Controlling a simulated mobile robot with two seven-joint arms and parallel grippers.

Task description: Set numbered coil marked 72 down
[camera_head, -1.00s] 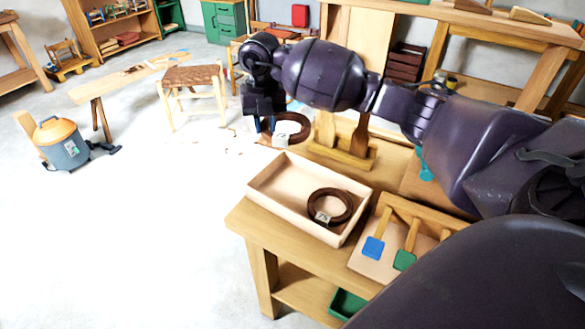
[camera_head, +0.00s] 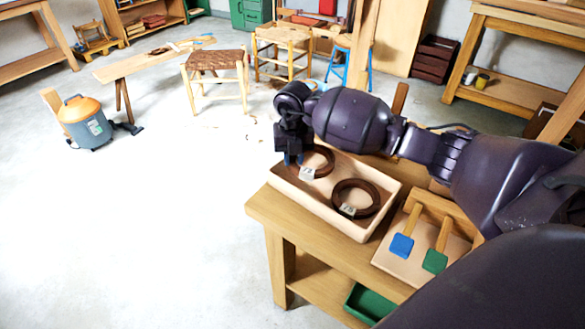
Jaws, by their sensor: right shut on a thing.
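My right gripper (camera_head: 294,158) is shut on a dark brown coil (camera_head: 322,163) with a pale tag. The coil is at the far left end of a shallow wooden tray (camera_head: 345,229). I cannot tell whether it touches the tray floor. A second dark brown coil (camera_head: 375,203) with a pale tag lies in the tray nearer me, to the right. The numbers on the tags are too small to read for certain. My left gripper is not in view.
The tray stands on a wooden bench (camera_head: 270,210). A rack with a blue-ended tool (camera_head: 401,246) and a green-ended tool (camera_head: 435,262) is to its right. A green bin (camera_head: 368,304) sits below. Open floor lies to the left.

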